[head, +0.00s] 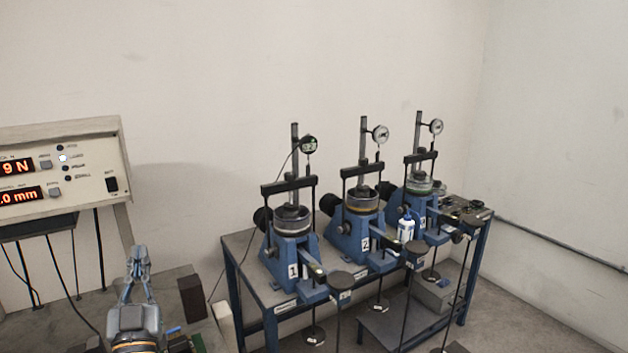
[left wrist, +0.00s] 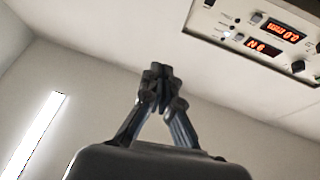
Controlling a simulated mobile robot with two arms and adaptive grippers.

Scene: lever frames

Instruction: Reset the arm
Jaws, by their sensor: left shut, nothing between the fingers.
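My left gripper (head: 139,254) points up at the lower left of the head view, in front of the wall and to the right of the display box. Its fingertips are together with nothing between them. It also shows in the left wrist view (left wrist: 159,75), shut and empty against the bare wall and ceiling. My right gripper is in neither view. Three blue lever frames stand in a row on a bench: frame 1 (head: 285,245), frame 2 (head: 352,233) and frame 3 (head: 417,209). Each has a post with a dial gauge. My gripper is apart from all of them.
A dark block (head: 193,297) sits right of my gripper. A white bottle (head: 405,229) stands among the frames. Floor at the right is clear.

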